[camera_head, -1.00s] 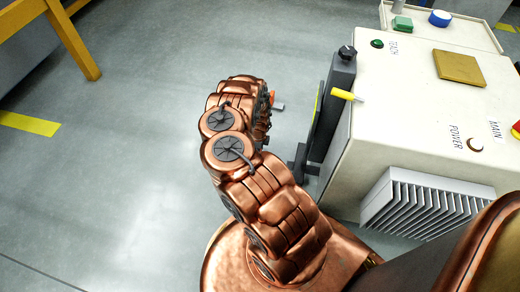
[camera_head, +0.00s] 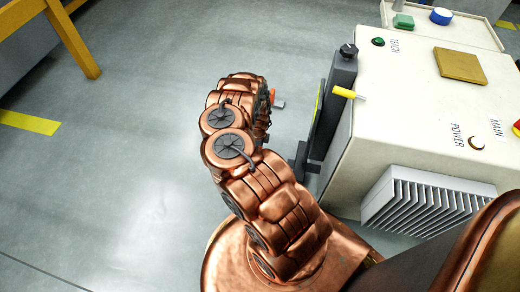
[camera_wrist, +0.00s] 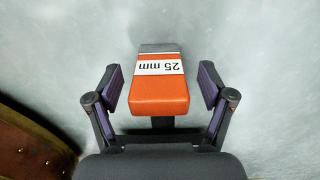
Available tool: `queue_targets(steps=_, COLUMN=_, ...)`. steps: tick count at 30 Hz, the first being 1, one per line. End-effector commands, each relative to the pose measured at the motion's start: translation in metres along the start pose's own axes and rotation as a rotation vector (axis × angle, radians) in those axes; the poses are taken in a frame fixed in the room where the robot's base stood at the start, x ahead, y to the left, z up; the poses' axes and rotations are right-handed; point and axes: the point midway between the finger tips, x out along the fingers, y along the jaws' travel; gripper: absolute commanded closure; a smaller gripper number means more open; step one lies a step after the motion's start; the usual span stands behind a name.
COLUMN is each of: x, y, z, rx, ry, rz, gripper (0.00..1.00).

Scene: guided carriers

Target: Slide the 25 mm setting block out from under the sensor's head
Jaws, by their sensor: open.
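The setting block (camera_wrist: 160,95) shows in the wrist view as an orange block with a white "25 mm" label and a grey far end. My gripper (camera_wrist: 160,82) is open, with one finger on each side of the block and a gap on both sides. In the head view only a small orange piece (camera_head: 273,96) and a grey piece beside it show past my arm, which hides my gripper. A dark upright post (camera_head: 338,85) with a black knob and a yellow lever stands at the cabinet's side. I cannot tell which part is the sensor's head.
A cream cabinet (camera_head: 410,120) with buttons, a brass plate and a finned heat sink (camera_head: 420,205) stands close on the right. A dark foot (camera_head: 302,165) juts out at the post's base. Open grey floor (camera_head: 120,170) lies to the left.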

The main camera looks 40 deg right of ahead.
Motion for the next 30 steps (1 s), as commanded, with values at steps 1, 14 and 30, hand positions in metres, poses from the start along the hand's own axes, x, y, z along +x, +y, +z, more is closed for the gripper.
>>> queue_targets(steps=1, x=0.0, y=0.0, z=0.0, rx=0.0, ry=0.0, rz=0.0, gripper=0.19)
queue_targets(steps=14, x=-0.028, y=-0.001, z=0.003, rx=-0.004, ry=-0.003, rz=-0.003, gripper=0.19)
queue_targets(steps=30, x=-0.069, y=-0.001, z=-0.001, rx=0.002, ry=-0.002, rz=-0.001, gripper=0.19)
